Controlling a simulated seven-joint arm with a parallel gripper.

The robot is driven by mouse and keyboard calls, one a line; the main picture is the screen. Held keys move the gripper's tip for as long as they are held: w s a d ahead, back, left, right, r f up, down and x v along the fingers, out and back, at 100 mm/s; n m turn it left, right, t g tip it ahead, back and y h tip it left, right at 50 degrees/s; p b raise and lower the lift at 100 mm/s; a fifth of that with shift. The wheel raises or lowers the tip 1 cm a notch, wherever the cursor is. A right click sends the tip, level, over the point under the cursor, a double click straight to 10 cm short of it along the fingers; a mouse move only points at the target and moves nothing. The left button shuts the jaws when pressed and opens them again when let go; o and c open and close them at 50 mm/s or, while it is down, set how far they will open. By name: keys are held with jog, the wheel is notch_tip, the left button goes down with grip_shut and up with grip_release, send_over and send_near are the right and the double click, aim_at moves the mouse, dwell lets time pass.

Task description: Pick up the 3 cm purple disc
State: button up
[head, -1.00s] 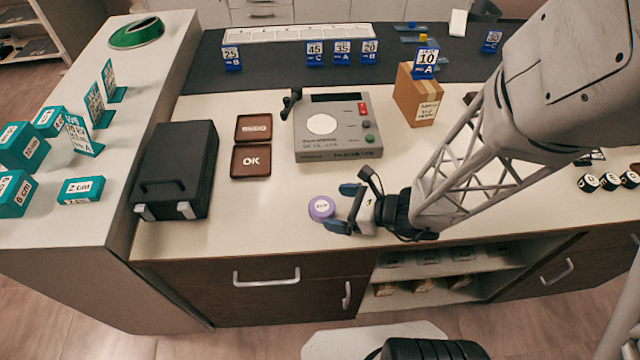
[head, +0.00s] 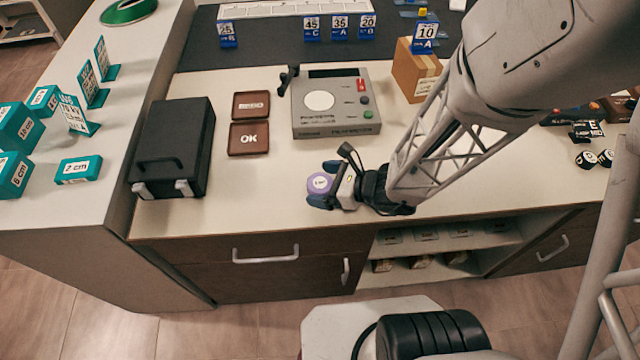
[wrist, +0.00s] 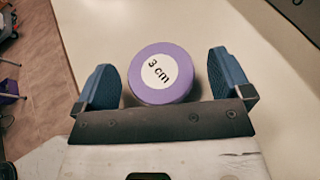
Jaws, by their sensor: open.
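The purple disc (wrist: 158,90) with a white "3 cm" label lies on the pale counter, also seen in the head view (head: 319,183). My gripper (wrist: 165,82) is open, with one blue finger on each side of the disc.
Behind the disc is a grey measuring device (head: 335,118). Two brown trays, one marked OK (head: 249,153), and a black case (head: 173,140) stand to the left. A cardboard box (head: 422,85) stands back right. The counter's front edge is close in front of the disc.

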aim_at(325, 186)
jog(key=c, duration=1)
jog(key=shift+c, duration=0.2)
jog(key=shift+r, duration=0.15)
jog(key=shift+r, duration=0.4)
jog(key=r, duration=0.2)
jog(key=shift+s+d+r, duration=0.15)
jog(key=shift+s+r, duration=0.15)
jog(key=s+d, duration=0.2)
jog(key=s, duration=0.5)
jog(key=s+d+r, duration=0.1)
jog(key=s+d, duration=0.1)
jog(key=s, duration=0.5)
jog(key=shift+s+d+r, duration=0.15)
jog(key=shift+s+d, duration=0.05)
jog(key=shift+d, duration=0.05)
jog(key=shift+s, duration=0.15)
